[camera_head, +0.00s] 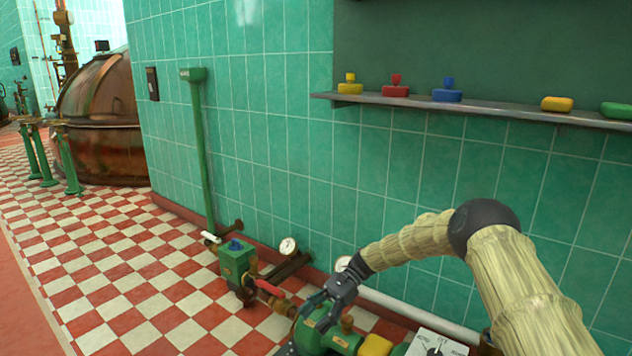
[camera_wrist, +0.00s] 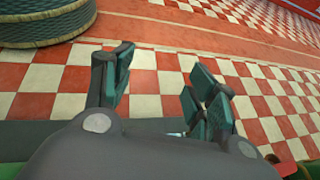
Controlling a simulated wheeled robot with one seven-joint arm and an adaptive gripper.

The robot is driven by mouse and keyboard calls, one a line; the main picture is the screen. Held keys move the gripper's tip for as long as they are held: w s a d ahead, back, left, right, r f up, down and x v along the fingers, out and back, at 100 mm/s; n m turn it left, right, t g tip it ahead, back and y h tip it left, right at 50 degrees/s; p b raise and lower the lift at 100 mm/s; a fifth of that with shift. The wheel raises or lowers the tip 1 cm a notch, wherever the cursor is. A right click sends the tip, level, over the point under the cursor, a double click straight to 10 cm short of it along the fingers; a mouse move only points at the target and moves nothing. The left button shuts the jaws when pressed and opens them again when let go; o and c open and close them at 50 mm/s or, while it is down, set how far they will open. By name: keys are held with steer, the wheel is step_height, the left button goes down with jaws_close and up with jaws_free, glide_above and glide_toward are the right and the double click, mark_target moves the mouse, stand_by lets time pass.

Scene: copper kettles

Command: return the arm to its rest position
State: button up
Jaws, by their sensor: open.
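My arm comes in from the lower right of the head view and bends at a dark joint. My gripper (camera_head: 318,304) hangs at its end, low in front of the tiled wall, over or beside a green pump-like machine (camera_head: 345,340). In the wrist view my gripper (camera_wrist: 158,95) has its two dark teal fingers spread apart. Nothing is between them but the checkered floor (camera_wrist: 150,78) beyond. In the head view I cannot tell whether the fingers touch the green machine.
A green valve box with a blue knob (camera_head: 236,262) stands left of my gripper, with pressure gauges (camera_head: 288,246) near the wall. A shelf (camera_head: 480,104) with coloured pieces is on the wall above. A copper kettle (camera_head: 100,110) stands at far left.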

steer(key=s+d+f+n+t+h+p, duration=0.1)
steer(key=s+d+f+t+h, duration=0.15)
steer(key=s+f, duration=0.7)
steer(key=s+d+f+t+h+p, duration=0.1)
steer(key=s+d+f+h+p, duration=0.15)
steer(key=s+f, duration=0.7)
steer(key=s+d+f+n+t+h+p, duration=0.1)
steer(key=s+d+f+n+h, duration=0.15)
steer(key=s+d, duration=0.65)
steer(key=s+d+f+n+t+h+p, duration=0.1)
steer(key=s+d+f+n+t+h, duration=0.3)
steer(key=s, duration=0.9)
steer(key=s+d+r+n+y+p, duration=0.2)
steer(key=s+d+r, duration=0.3)
steer(key=s+r, duration=0.4)
step_height(320, 180, up, 37)
steer(key=p, duration=3.7)
steer(key=shift+h, duration=0.25)
